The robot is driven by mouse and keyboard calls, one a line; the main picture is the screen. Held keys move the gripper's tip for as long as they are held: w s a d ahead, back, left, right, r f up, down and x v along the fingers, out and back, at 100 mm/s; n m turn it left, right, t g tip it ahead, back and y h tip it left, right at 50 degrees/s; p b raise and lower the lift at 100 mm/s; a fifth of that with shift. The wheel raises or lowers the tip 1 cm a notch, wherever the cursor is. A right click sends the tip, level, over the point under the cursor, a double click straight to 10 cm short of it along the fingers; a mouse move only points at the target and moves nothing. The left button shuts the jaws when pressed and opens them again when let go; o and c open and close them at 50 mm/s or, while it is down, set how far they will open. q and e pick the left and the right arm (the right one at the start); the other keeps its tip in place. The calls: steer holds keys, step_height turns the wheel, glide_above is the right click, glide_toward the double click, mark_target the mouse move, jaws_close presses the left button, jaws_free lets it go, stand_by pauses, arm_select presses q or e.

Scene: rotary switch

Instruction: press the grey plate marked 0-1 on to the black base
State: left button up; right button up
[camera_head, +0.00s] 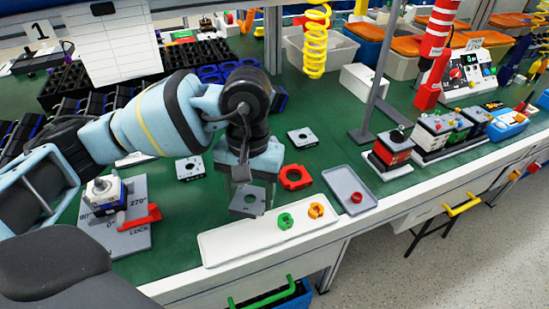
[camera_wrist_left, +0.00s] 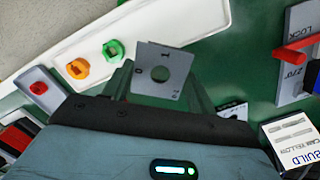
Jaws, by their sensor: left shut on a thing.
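The grey plate (camera_head: 248,199) is square with a round hole. It also shows in the left wrist view (camera_wrist_left: 165,88), where a "1" is readable near its edge. My left gripper (camera_head: 250,186) is shut on it and holds it over the bench, behind the white tray. The switch base (camera_head: 104,192), with a white top and upright shaft, sits at the left on a grey fixture plate (camera_head: 129,240) marked with angles and LOCK. The held plate is well to the right of this base and apart from it. A red lever (camera_head: 140,218) lies beside the base. My right gripper is not in view.
The white tray (camera_head: 220,248) holds a green ring (camera_head: 285,221) and an orange ring (camera_head: 316,210). A red square part (camera_head: 295,177), a grey tray (camera_head: 343,180) and two other square plates (camera_head: 190,168) (camera_head: 302,138) lie around. A metal post (camera_head: 376,85) stands at the right.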

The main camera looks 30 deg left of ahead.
arm_select(q)
steer(key=shift+w+d+m, duration=0.1)
steer(key=shift+d+m, duration=0.15)
steer(key=shift+m, duration=1.05)
steer(key=shift+r, duration=0.1)
